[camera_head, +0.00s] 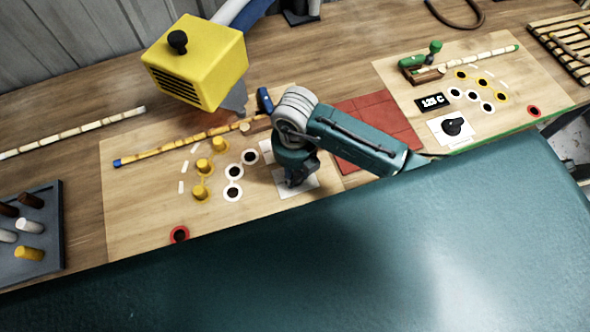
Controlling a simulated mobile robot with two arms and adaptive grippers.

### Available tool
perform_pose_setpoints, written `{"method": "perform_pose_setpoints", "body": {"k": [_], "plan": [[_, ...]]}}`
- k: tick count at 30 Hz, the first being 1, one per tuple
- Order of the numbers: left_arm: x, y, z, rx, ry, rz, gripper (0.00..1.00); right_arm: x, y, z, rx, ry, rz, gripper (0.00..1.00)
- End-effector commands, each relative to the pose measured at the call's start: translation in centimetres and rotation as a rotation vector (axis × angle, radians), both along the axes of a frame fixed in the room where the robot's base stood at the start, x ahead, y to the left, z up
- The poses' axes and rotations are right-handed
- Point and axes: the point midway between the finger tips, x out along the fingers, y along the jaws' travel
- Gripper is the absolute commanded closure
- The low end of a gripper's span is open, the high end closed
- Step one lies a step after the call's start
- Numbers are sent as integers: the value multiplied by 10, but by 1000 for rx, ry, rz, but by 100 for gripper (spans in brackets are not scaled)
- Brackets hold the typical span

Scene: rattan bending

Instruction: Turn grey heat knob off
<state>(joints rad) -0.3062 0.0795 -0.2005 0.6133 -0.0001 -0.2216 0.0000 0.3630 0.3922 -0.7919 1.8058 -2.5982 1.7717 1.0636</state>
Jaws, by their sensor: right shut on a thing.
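My right gripper (293,181) reaches down to a white plate (311,184) on the left wooden board. It is shut on the knob there. The gripper hides this knob almost wholly, so I cannot tell its color or its turned position. A second, dark knob (453,126) sits uncovered on another white plate on the right board, beside a black display (433,101) reading about 125 C. A yellow heater box (196,60) with a grey nozzle hangs above the left board. My left gripper is not in view.
A rattan stick (185,142) lies on the left board near several yellow pegs (200,192). A red mat (375,122) lies between the boards. A dark peg tray (40,260) stands at far left. My teal body fills the front.

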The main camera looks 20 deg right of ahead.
Motion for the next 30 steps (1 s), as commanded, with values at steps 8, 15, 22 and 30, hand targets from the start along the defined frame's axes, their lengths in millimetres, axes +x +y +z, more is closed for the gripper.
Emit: {"method": "perform_pose_setpoints", "body": {"k": [8,15,22,30], "plan": [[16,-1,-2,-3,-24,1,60,5,-2,2,-3,-14,29,96],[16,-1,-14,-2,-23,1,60,7,-2,1,-5,-18,156,96],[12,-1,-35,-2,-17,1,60,8,-1,-1,-4,-21,361,96],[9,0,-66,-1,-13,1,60,8,1,-2,-5,-22,618,96]]}}
